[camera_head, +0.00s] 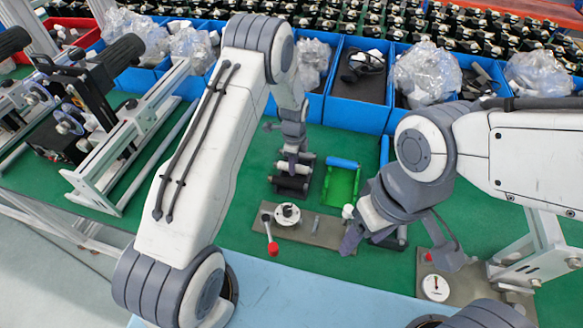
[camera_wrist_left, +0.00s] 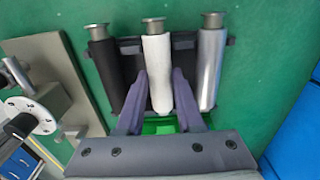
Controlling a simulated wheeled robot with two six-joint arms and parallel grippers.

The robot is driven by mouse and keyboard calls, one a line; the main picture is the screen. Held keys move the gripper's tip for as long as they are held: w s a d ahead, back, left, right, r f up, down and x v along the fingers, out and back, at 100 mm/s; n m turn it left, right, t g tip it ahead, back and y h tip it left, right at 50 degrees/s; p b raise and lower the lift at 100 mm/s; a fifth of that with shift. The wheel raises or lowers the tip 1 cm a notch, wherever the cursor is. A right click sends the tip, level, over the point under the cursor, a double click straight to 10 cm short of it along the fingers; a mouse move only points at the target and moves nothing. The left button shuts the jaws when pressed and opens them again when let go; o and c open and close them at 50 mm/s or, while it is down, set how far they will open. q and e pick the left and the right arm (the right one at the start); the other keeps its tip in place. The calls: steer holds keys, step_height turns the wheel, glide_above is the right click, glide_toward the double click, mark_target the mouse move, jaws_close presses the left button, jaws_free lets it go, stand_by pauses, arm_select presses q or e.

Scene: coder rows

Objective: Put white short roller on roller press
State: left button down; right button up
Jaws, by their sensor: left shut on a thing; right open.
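In the left wrist view, the white short roller (camera_wrist_left: 157,70) stands between a black roller (camera_wrist_left: 105,75) and a silver roller (camera_wrist_left: 209,70) in a dark holder (camera_wrist_left: 129,47). My left gripper (camera_wrist_left: 159,76) is shut on the white roller, one finger on each side. In the head view my left gripper (camera_head: 292,158) is over the holder, and its fingers partly hide the rollers. A grey plate (camera_head: 325,231) with a round disc (camera_head: 287,213) and a red-knobbed lever (camera_head: 272,247) may be the roller press. My right gripper (camera_head: 402,246) is open and empty, right of this plate.
A green tray (camera_head: 340,187) with a blue bar (camera_head: 343,163) along its far edge lies right of the holder. Blue bins (camera_head: 357,113) line the back. A second plate with a dial (camera_head: 435,287) is at front right. Metal frames (camera_head: 130,140) stand at left.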

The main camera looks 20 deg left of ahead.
arm_select(q)
steer(key=shift+r+p, duration=1.35)
steer(key=shift+r, duration=0.9)
